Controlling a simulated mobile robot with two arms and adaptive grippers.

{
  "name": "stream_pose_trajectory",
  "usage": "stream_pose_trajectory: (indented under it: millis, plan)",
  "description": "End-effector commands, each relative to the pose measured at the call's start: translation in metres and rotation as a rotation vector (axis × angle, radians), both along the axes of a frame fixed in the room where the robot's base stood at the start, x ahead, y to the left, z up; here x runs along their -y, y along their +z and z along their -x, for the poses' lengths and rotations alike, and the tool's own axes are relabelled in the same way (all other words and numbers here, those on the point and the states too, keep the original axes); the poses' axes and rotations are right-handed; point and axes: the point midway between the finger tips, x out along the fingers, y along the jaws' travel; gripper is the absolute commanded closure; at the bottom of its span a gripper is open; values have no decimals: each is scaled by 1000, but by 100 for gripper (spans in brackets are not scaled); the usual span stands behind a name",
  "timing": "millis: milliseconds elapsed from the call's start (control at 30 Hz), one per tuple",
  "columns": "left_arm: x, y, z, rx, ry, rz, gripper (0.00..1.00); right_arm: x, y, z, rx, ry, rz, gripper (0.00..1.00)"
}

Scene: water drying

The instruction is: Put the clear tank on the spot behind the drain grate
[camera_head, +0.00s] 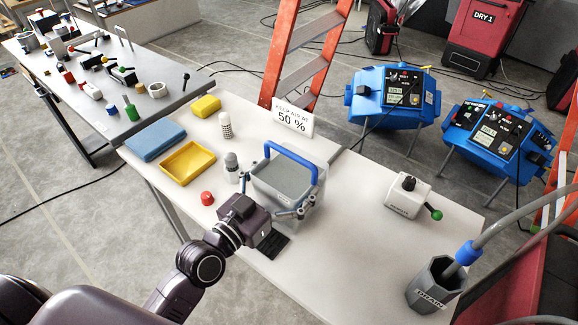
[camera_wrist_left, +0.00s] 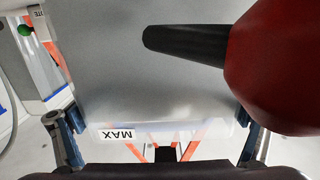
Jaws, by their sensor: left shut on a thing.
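The clear tank (camera_head: 262,196) is a see-through box with a grey top surface and a blue arched handle (camera_head: 290,150). It is upright near the middle of the white table. My left gripper (camera_head: 292,213) is shut on its near side. In the left wrist view, the fingers (camera_wrist_left: 158,145) sit on either side of the clear tank (camera_wrist_left: 160,95), which bears a MAX label (camera_wrist_left: 115,134). I cannot tell whether the tank touches the table. The black drain grate (camera_head: 273,244) lies just in front of it, partly hidden by my gripper. My right gripper is not in view.
A grey-capped bottle (camera_head: 231,168) and a red knob (camera_head: 207,198) stand close left. A yellow tray (camera_head: 188,162) and blue sponge (camera_head: 155,140) lie farther left. A white box with a green ball (camera_head: 408,196) and a drain pot (camera_head: 435,285) stand right. A 50 % sign (camera_head: 292,118) stands behind.

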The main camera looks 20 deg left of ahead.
Motion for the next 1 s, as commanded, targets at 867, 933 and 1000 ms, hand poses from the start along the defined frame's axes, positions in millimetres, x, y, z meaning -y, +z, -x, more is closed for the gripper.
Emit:
stream_pose_trajectory:
  millis: [867, 933, 1000]
  plan:
    - [-1, -16, 0, 1, 2, -1, 0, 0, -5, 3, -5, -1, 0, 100]
    - [-1, -15, 0, 2, 2, 0, 0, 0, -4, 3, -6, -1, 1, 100]
    - [-1, -14, 1, 1, 2, 0, 0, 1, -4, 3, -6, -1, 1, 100]
